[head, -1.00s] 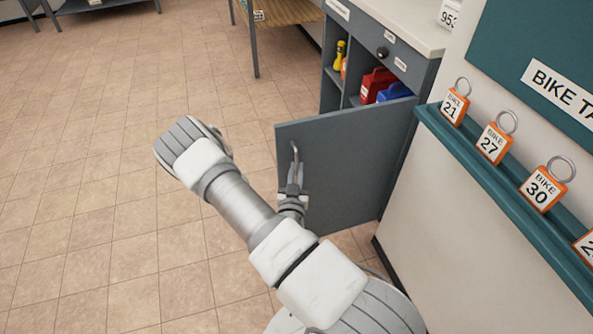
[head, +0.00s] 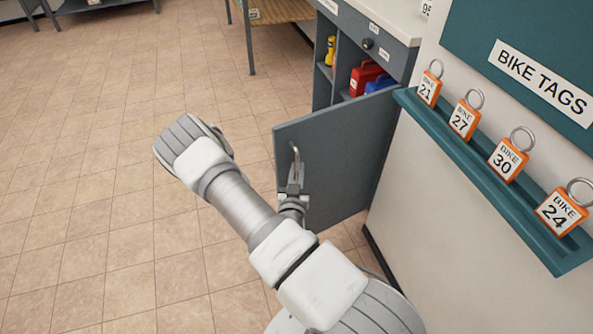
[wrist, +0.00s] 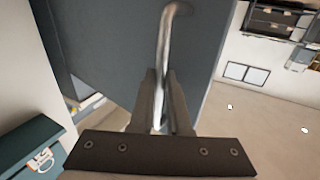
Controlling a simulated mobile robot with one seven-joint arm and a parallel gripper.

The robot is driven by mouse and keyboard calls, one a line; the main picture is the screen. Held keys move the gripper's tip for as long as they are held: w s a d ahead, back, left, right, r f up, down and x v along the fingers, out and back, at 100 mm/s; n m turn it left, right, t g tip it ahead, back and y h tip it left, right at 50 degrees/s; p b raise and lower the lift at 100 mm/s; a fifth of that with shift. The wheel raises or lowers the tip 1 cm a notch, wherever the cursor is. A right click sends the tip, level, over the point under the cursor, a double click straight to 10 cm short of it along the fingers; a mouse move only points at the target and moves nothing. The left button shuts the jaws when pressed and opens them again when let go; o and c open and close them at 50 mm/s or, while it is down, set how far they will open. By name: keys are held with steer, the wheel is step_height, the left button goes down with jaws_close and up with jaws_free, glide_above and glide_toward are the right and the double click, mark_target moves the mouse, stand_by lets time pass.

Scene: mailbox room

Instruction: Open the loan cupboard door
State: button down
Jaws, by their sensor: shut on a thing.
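The grey loan cupboard door (head: 340,160) stands swung well open from the cupboard (head: 388,48). Its metal bar handle (head: 296,154) is near the door's free edge. My gripper (head: 294,184) is shut on the handle. In the wrist view my gripper's fingers (wrist: 162,112) close around the lower part of the handle (wrist: 168,45), with the door (wrist: 110,45) behind. Inside the cupboard I see a yellow item (head: 331,50), a red case (head: 364,78) and a blue case (head: 379,84), partly hidden by the door.
A teal ledge (head: 480,175) with several orange bike tags runs along the wall at right. A table (head: 275,10) stands at the back. The tiled floor (head: 90,190) to the left is clear.

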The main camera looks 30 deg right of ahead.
steer(key=shift+s+d, duration=0.3)
steer(key=shift+d, duration=0.05)
steer(key=c, duration=0.9)
jaws_free()
steer(key=shift+w+a, duration=0.1)
steer(key=shift+a, duration=0.05)
steer(key=shift+a, duration=0.1)
steer(key=shift+a, duration=0.1)
